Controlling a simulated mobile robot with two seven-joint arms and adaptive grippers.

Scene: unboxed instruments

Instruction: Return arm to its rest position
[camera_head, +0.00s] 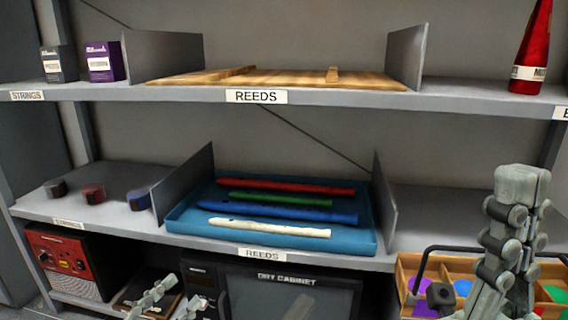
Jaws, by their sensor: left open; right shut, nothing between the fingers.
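My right gripper (521,182) is raised at the right, pointing up in front of the shelves, with its fingers together and nothing between them. My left gripper (184,291) is low at the bottom left, its two fingers spread apart and empty, in front of the lower shelf area. Only its finger parts show; the rest is below the picture. Neither gripper appears to hold anything.
A blue tray (172,224) on the middle shelf holds red, green, blue and white recorders between dividers. A wooden board (290,78) lies above. A dry cabinet (285,290), red amplifier (68,262) and wooden compartment box (408,262) are below. A red bottle (531,50) stands top right.

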